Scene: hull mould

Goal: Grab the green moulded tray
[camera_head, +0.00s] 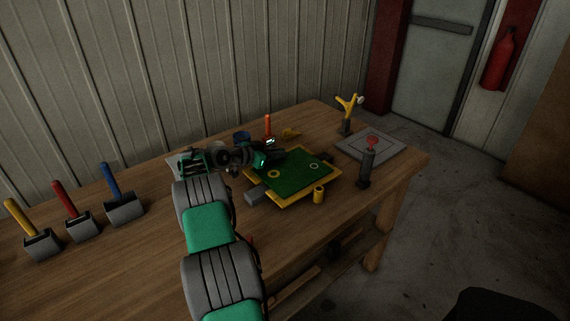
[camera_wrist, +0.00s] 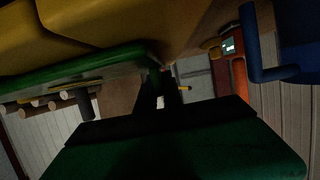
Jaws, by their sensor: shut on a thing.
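The green moulded tray (camera_head: 297,180) lies level over a yellow base (camera_head: 283,204) on the wooden table, with two small rings showing on its top. My gripper (camera_head: 272,150) is at the tray's far left edge and shut on that edge. In the wrist view the tray (camera_wrist: 85,72) shows as a green edge running into my gripper (camera_wrist: 158,88), with yellow surfaces beside it. The exact contact between the fingertips and the tray is dark and partly hidden. I cannot tell whether the tray is lifted off the base.
A grey block (camera_head: 254,194) and a yellow cylinder (camera_head: 319,194) stand at the tray's near side. A blue cup (camera_head: 241,137) stands behind my gripper.

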